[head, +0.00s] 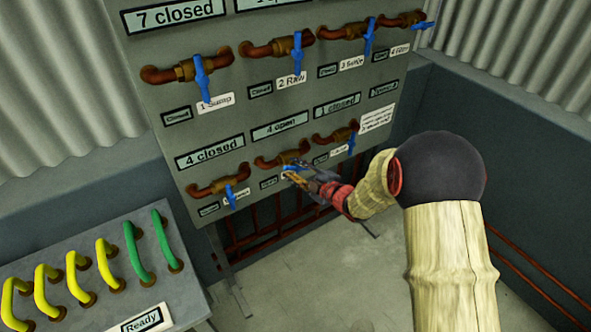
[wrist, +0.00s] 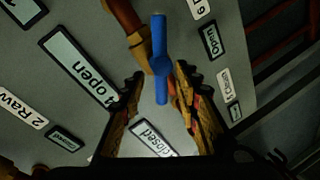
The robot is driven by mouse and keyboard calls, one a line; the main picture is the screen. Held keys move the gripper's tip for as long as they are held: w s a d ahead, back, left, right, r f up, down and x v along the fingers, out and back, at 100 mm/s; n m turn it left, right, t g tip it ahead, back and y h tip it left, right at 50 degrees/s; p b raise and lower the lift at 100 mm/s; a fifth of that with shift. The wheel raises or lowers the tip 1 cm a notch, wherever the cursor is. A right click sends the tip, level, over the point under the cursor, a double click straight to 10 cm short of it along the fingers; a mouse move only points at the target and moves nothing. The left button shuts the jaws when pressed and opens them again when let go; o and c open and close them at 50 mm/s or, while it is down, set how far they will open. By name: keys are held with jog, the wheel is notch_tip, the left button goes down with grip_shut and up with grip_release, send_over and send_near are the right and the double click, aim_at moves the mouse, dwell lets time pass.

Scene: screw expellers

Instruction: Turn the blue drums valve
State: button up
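A blue lever valve handle (wrist: 159,40) on a rusty pipe (wrist: 125,15) lies between my fingers in the wrist view. My gripper (wrist: 158,80) is open there, with a gap on each side of the lever. In the head view my gripper (head: 290,174) is at the middle valve (head: 281,158) of the panel's lower row, under the "4 open" sign (head: 280,125). My gripper partly hides that valve's lever and name label, so I cannot read whether it says drums. In the wrist view the sign (wrist: 80,68) appears rotated.
Neighbouring lower valves have blue levers on the left (head: 230,196) and right (head: 351,142). Several more valves line the upper row of the grey panel (head: 180,115). A console (head: 185,284) with yellow and green handles stands at lower left. The floor (head: 300,285) below is clear.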

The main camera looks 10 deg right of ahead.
jog(key=v, duration=1.2)
jog(key=s+d+p, duration=0.1)
jog(key=s+d, duration=0.1)
jog(key=s, duration=0.5)
jog(key=shift+s+d, duration=0.2)
jog(key=shift+s, duration=0.05)
dwell(0.4)
